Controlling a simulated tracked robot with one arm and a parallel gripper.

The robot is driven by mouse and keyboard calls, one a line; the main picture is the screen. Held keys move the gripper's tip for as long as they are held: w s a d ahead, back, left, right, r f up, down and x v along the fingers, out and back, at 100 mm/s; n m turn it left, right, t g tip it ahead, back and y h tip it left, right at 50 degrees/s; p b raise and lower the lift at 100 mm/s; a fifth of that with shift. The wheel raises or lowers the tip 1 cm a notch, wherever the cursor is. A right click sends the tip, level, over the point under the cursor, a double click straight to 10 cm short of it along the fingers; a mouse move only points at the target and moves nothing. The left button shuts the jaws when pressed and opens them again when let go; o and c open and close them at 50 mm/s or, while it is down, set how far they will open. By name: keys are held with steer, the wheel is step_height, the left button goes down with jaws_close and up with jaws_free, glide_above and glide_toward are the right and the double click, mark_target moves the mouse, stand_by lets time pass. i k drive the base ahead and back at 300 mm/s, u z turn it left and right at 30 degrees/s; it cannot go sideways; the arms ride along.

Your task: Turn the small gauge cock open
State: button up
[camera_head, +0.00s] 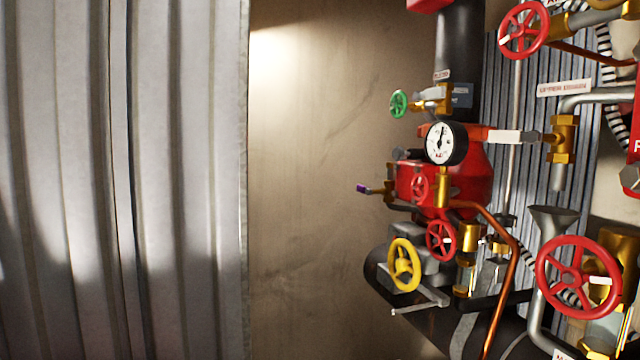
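A round white-faced pressure gauge (445,142) with a black rim is mounted in front of the red valve body (470,175), right of centre. A brass stem (443,188) runs down below the gauge. To its left, a small lever with a purple tip (362,188) points left from a brass fitting (383,193). I cannot tell for certain which small fitting is the gauge cock, nor whether it is open. My gripper is not in the picture, and nothing shows in contact with these fittings.
Handwheels crowd the right side: green (398,104), yellow (404,265), and several red, one large (578,278). A copper pipe (514,265) curves down below the gauge. Corrugated metal (180,180) fills the left. The bare brown wall (310,190) between is clear of fittings.

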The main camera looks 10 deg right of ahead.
mark_target(427, 187)
steer(key=u, duration=1.3)
steer(key=k, duration=0.65)
steer(key=z, duration=1.3)
steer(key=i, duration=1.65)
